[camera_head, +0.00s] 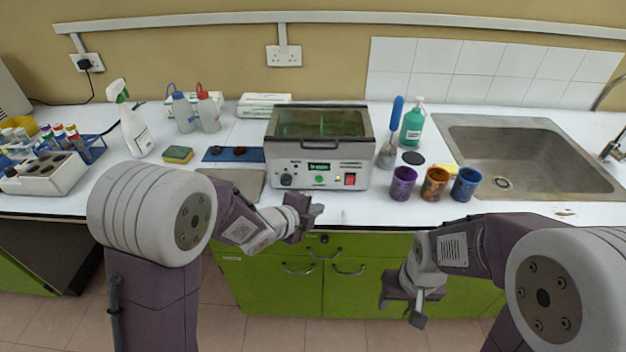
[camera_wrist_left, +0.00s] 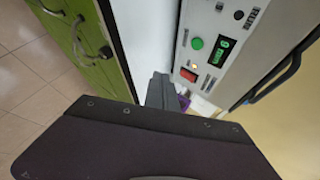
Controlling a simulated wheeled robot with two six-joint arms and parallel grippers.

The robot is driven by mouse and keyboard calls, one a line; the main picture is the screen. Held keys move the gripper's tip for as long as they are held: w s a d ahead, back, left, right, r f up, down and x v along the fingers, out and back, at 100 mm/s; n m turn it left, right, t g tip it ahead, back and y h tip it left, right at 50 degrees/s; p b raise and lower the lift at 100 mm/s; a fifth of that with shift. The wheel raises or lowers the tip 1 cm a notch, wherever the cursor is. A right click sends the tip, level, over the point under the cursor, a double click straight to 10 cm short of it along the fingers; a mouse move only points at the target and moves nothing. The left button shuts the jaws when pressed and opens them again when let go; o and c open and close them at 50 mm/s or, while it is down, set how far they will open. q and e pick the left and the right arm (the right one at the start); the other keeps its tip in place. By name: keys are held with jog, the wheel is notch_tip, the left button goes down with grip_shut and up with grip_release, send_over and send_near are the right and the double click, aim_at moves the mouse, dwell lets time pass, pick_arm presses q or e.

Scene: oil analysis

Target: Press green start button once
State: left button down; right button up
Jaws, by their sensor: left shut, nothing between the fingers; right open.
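The machine (camera_head: 318,150) is a white box with a dark clear lid, standing on the counter. Its front panel has a round green button (camera_head: 319,179), a green-lit display (camera_head: 319,167), a black knob (camera_head: 286,180) and a red switch (camera_head: 350,179). My left gripper (camera_head: 314,213) is shut and empty, in front of the panel and below the green button, apart from it. In the left wrist view the green button (camera_wrist_left: 197,43) shows beyond the fingers (camera_wrist_left: 160,88), with the red switch (camera_wrist_left: 189,75) nearby. My right gripper (camera_head: 402,304) is open and empty, low before the green cabinets.
Purple, orange and blue cups (camera_head: 436,184) stand right of the machine, near a blue-handled brush (camera_head: 391,130) and a green bottle (camera_head: 412,124). A sink (camera_head: 520,150) lies further right. A blue mat (camera_head: 233,154) and sponge (camera_head: 178,154) lie left. Green cabinets (camera_head: 350,280) are below the counter.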

aim_at(319, 179)
pick_arm(q)
jog(key=shift+w+r+p, duration=0.1)
jog(key=shift+r+p, duration=0.1)
jog(key=shift+p, duration=0.35)
jog(key=w+p, duration=0.3)
jog(key=w, duration=0.3)
jog(key=shift+f, duration=0.1)
jog(key=shift+w+f, duration=0.1)
jog(key=shift+w, duration=0.6)
pick_arm(e)
jog(key=shift+s+a+r, duration=0.1)
jog(key=shift+s+r, duration=0.05)
jog(key=shift+r, duration=0.6)
jog(key=shift+s+a+r, duration=0.1)
jog(key=shift+s+r, duration=0.1)
jog(key=shift+r, duration=0.6)
jog(key=shift+s+a+r, duration=0.1)
jog(key=shift+s+r, duration=0.05)
jog(key=shift+r, duration=0.6)
pick_arm(q)
jog(key=shift+w, duration=0.15)
pick_arm(e)
jog(key=shift+r, duration=0.1)
pick_arm(q)
jog(key=shift+w+p, duration=0.25)
jog(key=shift+p, duration=0.05)
